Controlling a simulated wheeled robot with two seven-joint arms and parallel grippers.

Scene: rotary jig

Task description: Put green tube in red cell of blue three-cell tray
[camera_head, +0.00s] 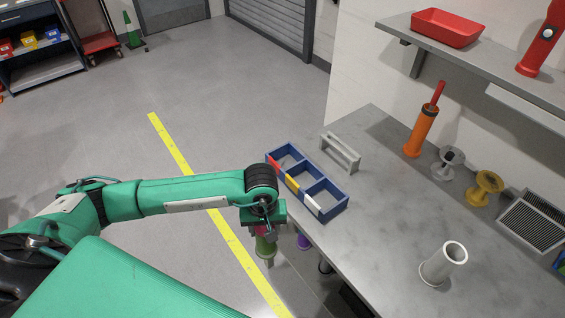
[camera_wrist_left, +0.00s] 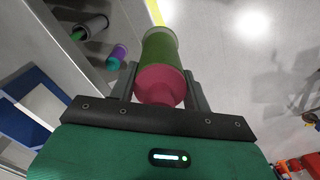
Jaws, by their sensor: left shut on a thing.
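The green tube (camera_head: 265,247) has a pink end and hangs from my left gripper (camera_head: 263,230), beyond the left edge of the bench. In the left wrist view the tube (camera_wrist_left: 160,48) sits between the two fingers, its pink end toward the palm. The blue three-cell tray (camera_head: 334,209) lies on the bench's left edge, just above and right of the gripper. Its red-marked cell is at the far end, yellow in the middle, white nearest; the cells look empty. The tray (camera_wrist_left: 38,85) shows partly at left in the wrist view. My right gripper is out of view.
A purple tube (camera_head: 303,242) and a grey one (camera_head: 325,266) stand below the bench edge. On the bench are a grey handle-shaped frame (camera_head: 340,152), an orange cylinder (camera_head: 421,132), spools (camera_head: 484,188) and a white tube (camera_head: 443,264). The bench middle is clear.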

